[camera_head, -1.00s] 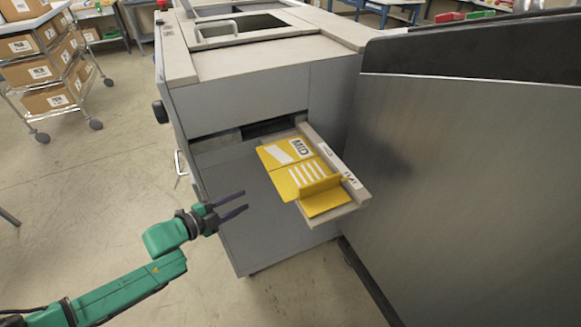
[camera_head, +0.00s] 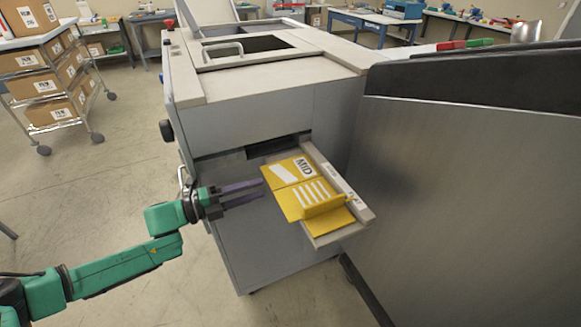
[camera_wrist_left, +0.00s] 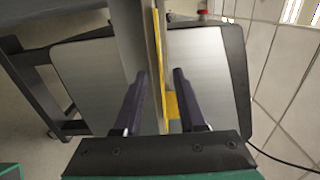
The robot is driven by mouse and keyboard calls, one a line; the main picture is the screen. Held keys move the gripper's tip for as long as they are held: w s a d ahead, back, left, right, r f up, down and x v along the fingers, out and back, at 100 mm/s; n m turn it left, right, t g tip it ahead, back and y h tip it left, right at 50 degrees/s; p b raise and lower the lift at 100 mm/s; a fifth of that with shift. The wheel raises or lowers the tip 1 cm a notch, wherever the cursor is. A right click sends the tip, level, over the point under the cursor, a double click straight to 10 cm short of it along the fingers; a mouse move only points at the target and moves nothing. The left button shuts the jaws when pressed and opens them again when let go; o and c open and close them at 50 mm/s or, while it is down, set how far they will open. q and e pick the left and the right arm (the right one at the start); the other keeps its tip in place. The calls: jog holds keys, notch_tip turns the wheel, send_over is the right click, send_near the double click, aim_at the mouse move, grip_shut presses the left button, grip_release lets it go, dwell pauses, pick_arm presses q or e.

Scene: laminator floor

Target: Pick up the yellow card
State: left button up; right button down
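The yellow card (camera_head: 287,178), printed "MID" with white stripes, lies on the pale tray (camera_head: 345,225) that sticks out of the grey machine. In the left wrist view the card (camera_wrist_left: 157,50) shows nearly edge-on as a thin yellow strip, in line with the gap between the open fingers (camera_wrist_left: 160,74). My right gripper is not in view.
The grey machine (camera_head: 250,115) stands behind the tray. A large metal-sided unit (camera_head: 470,190) stands close to the tray's right. A cart with boxes (camera_head: 50,85) is at the far left. The floor at left is open.

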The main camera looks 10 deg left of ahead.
pick_arm(q)
jog(key=x, duration=0.3)
jog(key=shift+w+d, duration=0.15)
jog(key=shift+d, duration=0.1)
grip_shut()
dwell(1.1)
